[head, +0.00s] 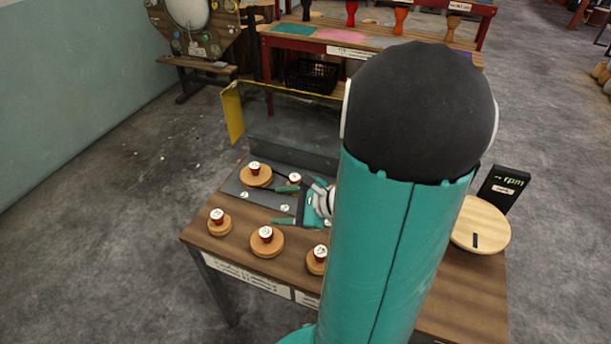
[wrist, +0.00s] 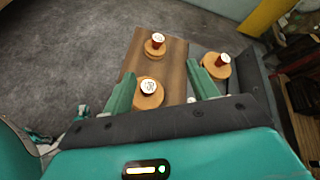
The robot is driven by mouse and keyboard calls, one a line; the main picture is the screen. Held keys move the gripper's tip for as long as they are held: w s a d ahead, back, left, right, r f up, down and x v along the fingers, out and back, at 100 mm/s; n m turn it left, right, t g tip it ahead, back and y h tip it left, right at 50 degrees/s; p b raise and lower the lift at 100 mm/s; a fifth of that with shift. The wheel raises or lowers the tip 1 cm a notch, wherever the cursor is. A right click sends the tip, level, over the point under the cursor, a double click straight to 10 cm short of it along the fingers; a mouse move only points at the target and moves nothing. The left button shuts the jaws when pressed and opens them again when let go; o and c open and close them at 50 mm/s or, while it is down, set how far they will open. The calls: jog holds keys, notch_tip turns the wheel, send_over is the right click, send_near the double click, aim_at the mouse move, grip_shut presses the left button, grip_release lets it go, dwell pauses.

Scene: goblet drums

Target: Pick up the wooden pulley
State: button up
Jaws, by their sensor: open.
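Several wooden pulleys, round pale discs with a red hub and white cap, stand on the wooden bench. In the head view one is front middle (head: 267,249), one front left (head: 219,228), one at the back (head: 256,180), and one (head: 315,266) is partly hidden by my arm. My gripper (head: 277,206) is open with green fingers, above the bench between the back and front pulleys. In the wrist view, one pulley (wrist: 150,102) appears between the open fingers (wrist: 160,74), apart from both. Two others (wrist: 155,52) (wrist: 216,72) show beyond and to the right.
My arm covers much of the bench (head: 465,300). A dark metal plate (head: 233,189) lies under the back pulley, with a clear panel and yellow edge (head: 232,112) behind. A large wooden disc (head: 480,225) and black rpm sign (head: 503,190) are at right. Floor at left is free.

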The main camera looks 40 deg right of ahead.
jog(key=s+d+f+m+h, duration=0.3)
jog(key=d+m, duration=0.2)
jog(key=d, duration=0.1)
jog(key=s+d+f+m+t+h, duration=0.1)
jog(key=s+d+f+m+h, duration=0.2)
jog(key=s+d+m+h, duration=0.1)
jog(key=s+d+f+m+h, duration=0.3)
jog(key=d+m, duration=0.2)
jog(key=d, duration=0.3)
jog(key=shift+s+d+f+m, duration=0.1)
jog(key=shift+s+f+m, duration=0.2)
jog(key=shift+m, duration=0.1)
jog(key=x, duration=0.8)
jog(key=shift+d+r, duration=0.1)
jog(key=shift+r, duration=0.15)
jog(key=x, duration=0.3)
jog(key=r+x, duration=0.1)
jog(key=x, duration=0.1)
jog(key=shift+w+d+f, duration=0.1)
jog(key=shift+w+f, duration=0.1)
jog(key=shift+w, duration=0.3)
jog(key=shift+c, duration=0.5)
jog(key=c, duration=1.1)
